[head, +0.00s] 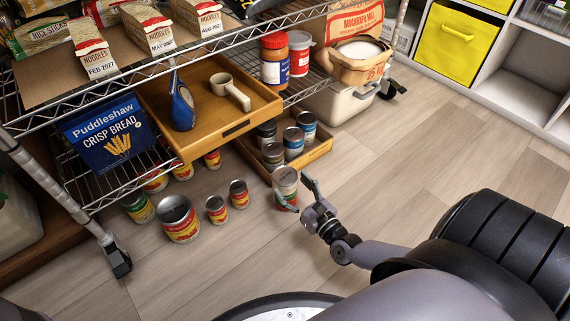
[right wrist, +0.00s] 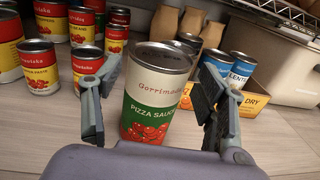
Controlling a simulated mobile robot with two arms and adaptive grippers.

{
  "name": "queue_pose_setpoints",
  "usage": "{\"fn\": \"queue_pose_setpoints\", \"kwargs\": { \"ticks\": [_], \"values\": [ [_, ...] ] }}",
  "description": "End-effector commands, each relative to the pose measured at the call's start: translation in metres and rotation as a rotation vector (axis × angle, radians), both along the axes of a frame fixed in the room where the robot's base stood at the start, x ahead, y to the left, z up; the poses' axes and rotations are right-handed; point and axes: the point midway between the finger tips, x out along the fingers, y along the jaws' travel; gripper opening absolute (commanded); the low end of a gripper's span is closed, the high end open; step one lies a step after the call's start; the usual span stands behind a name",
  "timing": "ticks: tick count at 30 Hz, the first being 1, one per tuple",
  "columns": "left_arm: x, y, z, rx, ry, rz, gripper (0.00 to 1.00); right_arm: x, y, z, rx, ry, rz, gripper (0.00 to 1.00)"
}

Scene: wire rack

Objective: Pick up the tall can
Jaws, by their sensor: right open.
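The tall can (head: 285,186) stands upright on the floor in front of a low wooden tray. In the right wrist view it is the pizza sauce can (right wrist: 157,95), cream above and green below, with tomatoes at the bottom. My right gripper (head: 298,194) is beside it in the head view. In the right wrist view the open fingers of my right gripper (right wrist: 158,112) are on the left and right of the can, with gaps showing. The can's base is hidden behind the gripper body. My left gripper is not in view.
Shorter red and yellow cans (head: 180,219) stand on the floor to the left. The low wooden tray (head: 317,151) with several cans is behind the tall can. The wire rack (head: 75,112) overhangs the left and back. The floor (head: 400,160) to the right is clear.

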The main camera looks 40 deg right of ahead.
Motion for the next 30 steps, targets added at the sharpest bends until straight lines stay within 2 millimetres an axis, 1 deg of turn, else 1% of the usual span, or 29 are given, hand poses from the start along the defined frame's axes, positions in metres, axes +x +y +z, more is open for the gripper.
{"fn": "queue_pose_setpoints", "kwargs": {
  "ticks": [1, 3, 8, 10, 15, 18, 21, 27, 28, 30],
  "values": [
    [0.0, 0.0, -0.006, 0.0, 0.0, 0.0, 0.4, 0.008, 0.0, -0.002, 0.0, -0.003, -0.001, 0.66],
    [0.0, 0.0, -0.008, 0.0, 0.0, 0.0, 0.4, 0.015, 0.0, -0.002, -0.002, -0.001, 0.0, 0.66],
    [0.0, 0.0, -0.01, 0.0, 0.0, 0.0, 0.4, 0.024, 0.0, 0.0, 0.0, -0.002, -0.001, 0.66],
    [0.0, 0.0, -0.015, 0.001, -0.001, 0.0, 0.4, 0.032, 0.0, -0.002, -0.001, -0.002, 0.0, 0.66],
    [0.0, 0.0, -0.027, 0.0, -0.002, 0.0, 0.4, 0.06, 0.0, -0.002, -0.001, -0.003, 0.0, 0.66],
    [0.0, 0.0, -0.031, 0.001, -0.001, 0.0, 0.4, 0.072, -0.001, -0.002, -0.001, -0.001, -0.001, 0.66],
    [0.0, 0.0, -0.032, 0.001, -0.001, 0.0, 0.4, 0.078, -0.001, 0.0, -0.001, -0.001, 0.0, 0.66],
    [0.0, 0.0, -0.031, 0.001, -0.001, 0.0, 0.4, 0.078, -0.001, 0.0, -0.002, 0.0, 0.0, 0.66],
    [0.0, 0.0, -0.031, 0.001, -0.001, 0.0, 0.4, 0.078, -0.001, 0.0, -0.002, 0.0, 0.0, 0.66],
    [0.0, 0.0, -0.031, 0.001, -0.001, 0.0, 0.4, 0.078, -0.001, 0.0, -0.002, 0.0, 0.0, 0.61]
  ]
}}
